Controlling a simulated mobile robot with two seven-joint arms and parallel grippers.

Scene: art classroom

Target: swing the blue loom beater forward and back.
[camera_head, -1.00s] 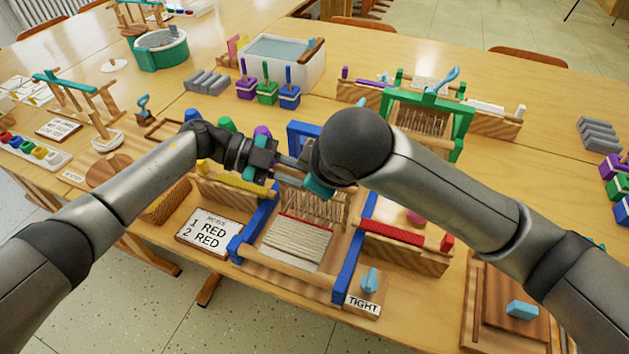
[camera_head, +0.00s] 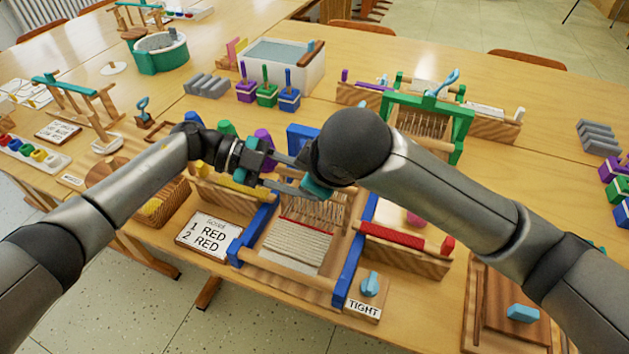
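The blue loom (camera_head: 352,262) stands at the front middle of the table, with cream weaving, a red line across it and upright threads. Its wooden comb-like beater (camera_head: 328,207) shows behind the weaving; its upper part is hidden by my arms. My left gripper (camera_head: 309,178) is over the loom's back part, pointing right, its two fingers apart with nothing visible between them. A teal piece (camera_head: 316,187) sits by its fingertips under my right wrist; I cannot tell whether it belongs to my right gripper or the loom. My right fingers are hidden behind the wrist.
A red-topped wooden rack (camera_head: 405,240) is on the right. A green loom (camera_head: 465,120) stands behind.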

